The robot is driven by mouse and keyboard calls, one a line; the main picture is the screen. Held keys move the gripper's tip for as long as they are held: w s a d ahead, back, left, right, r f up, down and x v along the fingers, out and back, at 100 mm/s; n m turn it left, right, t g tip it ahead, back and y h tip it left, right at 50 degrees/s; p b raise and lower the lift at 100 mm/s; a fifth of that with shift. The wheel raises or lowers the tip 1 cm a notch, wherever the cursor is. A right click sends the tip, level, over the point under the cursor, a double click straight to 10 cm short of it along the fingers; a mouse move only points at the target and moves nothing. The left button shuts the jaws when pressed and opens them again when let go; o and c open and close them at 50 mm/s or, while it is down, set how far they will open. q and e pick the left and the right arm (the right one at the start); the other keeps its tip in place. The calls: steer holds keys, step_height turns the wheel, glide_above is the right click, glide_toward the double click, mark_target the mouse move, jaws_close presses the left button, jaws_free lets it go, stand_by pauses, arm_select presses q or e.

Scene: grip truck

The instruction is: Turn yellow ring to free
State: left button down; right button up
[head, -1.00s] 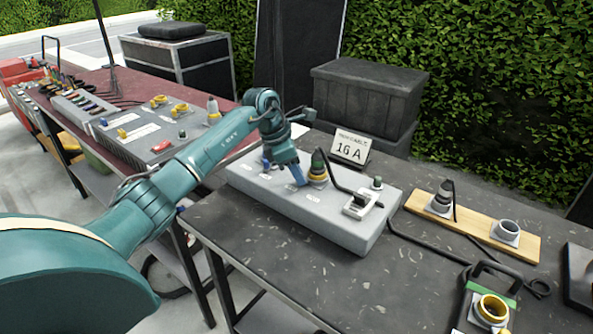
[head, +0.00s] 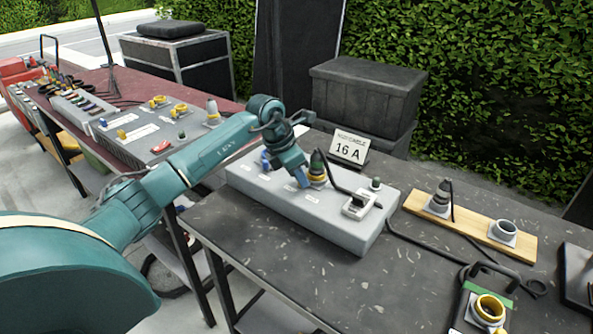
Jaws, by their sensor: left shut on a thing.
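The yellow ring (head: 317,181) sits around the base of a dark plug with a green top (head: 317,160). The plug stands upright on the long grey box (head: 340,220) on the dark table. A black cable runs from the plug to the right. My left gripper (head: 306,180) reaches down from the left and is shut at the left side of the ring. Its fingertips are small here and partly hide the contact. My right gripper is not in view.
A wooden board (head: 475,228) with a plug and a socket lies to the right. A device with a yellow ring socket (head: 489,307) is at the front right. The table's front middle is clear.

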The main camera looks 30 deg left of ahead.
arm_select(q)
steer(key=n, duration=0.1)
steer(key=d+n+y, duration=0.1)
steer(key=shift+s+d+n+t, duration=0.2)
steer(key=shift+n+t, duration=0.1)
steer(key=shift+n, duration=0.1)
steer(key=d+n, duration=0.1)
steer(key=n+y, duration=0.1)
steer(key=n, duration=0.1)
steer(key=shift+w+d, duration=0.15)
steer(key=shift+d, duration=0.2)
steer(key=shift+w+d+n+y, duration=0.1)
steer(key=shift+d+n+y, duration=0.1)
steer(key=shift+n+y, duration=0.3)
steer(key=c, duration=1.4)
jaws_free()
